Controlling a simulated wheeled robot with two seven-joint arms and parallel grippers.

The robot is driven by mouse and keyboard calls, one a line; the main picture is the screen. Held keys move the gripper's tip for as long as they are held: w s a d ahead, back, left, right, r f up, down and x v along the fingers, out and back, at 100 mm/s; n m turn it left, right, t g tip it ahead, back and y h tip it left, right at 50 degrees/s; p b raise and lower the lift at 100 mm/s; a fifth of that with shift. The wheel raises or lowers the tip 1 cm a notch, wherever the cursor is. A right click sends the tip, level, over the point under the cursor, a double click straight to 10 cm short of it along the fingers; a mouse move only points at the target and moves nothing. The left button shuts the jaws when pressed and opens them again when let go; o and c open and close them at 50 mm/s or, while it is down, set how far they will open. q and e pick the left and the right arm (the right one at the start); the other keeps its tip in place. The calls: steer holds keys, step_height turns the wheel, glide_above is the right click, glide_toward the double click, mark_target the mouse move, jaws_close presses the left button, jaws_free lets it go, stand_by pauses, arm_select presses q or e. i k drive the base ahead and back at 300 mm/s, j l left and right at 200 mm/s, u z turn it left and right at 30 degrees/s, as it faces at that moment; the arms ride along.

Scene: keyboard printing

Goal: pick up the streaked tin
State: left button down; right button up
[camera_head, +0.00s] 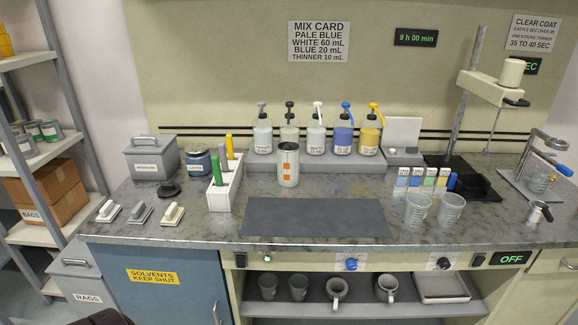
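A pale cylindrical tin (288,165) with orange label patches stands upright on the counter, in front of the bottle platform and behind the dark grey mat. It looks like the streaked tin, but streaks are too small to make out clearly. A shorter blue-grey tin (198,161) with a white label stands farther left, beside the grey lidded box. Several small tins (50,130) sit on the left shelf.
The grey mat (310,217) is bare. Two clear cups (417,208) stand to the right, near a black-based stand.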

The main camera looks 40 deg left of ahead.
mark_target(288, 164)
steer(key=u, duration=1.35)
